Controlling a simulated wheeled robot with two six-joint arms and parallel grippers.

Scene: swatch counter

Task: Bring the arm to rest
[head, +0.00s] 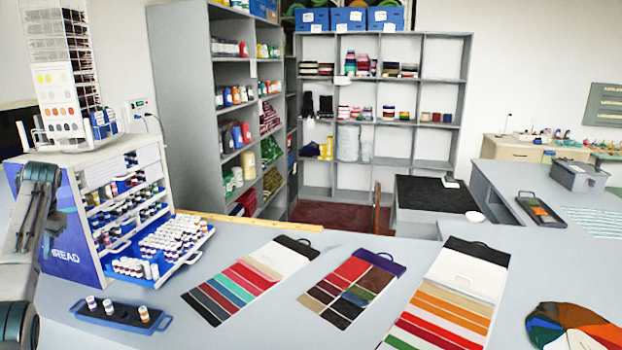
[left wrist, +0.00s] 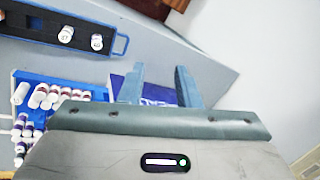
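My left gripper (left wrist: 160,72) shows in the left wrist view with its two grey-blue fingers apart and nothing held between them. Beyond the fingers is the dark blue side panel of the thread cabinet (head: 50,225). In the head view my left arm (head: 32,215) rises at the left edge, in front of that cabinet; I cannot make out its fingertips there. My right arm and gripper are in neither view.
A dark blue tray (head: 93,313) with several spools lies on the counter (head: 260,320) near my left arm. The cabinet's pulled-out drawer (head: 190,262) holds many spools. Swatch cards (head: 250,280) lie to the right, with a colour fan (head: 575,325) at far right.

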